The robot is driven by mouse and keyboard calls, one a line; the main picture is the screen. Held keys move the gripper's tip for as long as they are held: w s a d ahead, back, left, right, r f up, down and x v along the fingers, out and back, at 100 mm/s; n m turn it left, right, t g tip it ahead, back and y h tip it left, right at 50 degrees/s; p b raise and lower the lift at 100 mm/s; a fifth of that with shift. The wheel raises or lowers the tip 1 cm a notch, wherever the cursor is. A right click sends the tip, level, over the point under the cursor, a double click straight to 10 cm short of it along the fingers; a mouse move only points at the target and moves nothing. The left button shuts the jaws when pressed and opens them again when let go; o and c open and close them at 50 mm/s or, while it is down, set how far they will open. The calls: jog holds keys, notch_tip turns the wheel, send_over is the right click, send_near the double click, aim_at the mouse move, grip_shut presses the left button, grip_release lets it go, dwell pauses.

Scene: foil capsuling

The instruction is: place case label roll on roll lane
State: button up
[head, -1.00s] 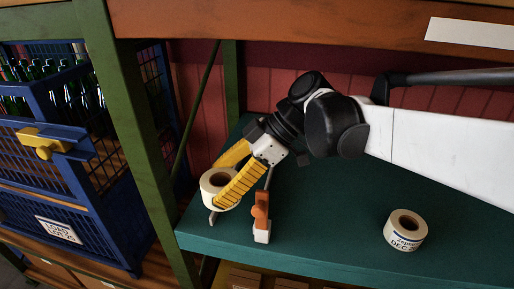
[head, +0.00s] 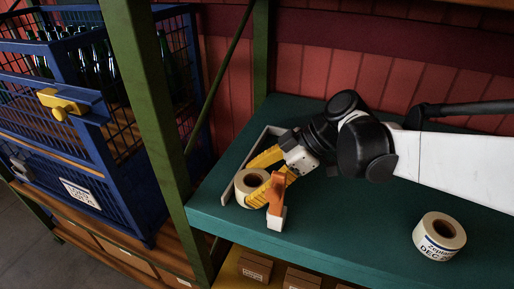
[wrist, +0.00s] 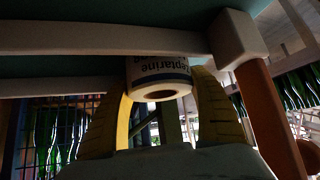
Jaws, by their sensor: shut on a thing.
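A white label roll with a brown core (head: 250,187) is held between the yellow fingers of my gripper (head: 262,178), near the front left corner of the green shelf. In the wrist view the roll (wrist: 158,72) shows printed lettering and sits between both fingers (wrist: 160,110). The roll lane has a pale grey rail (head: 232,185) left of the roll and an orange stop with a white end (head: 277,196) to its right. The roll appears between these in the head view. Whether it touches the shelf or the rail cannot be told.
A second label roll (head: 439,236) stands on the green shelf (head: 340,225) at the right, with clear shelf between. A green upright post (head: 155,120) and a blue bottle crate (head: 105,185) are to the left. Small brown boxes (head: 255,266) lie below.

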jog(key=o, duration=1.4)
jog(key=shift+f, duration=0.15)
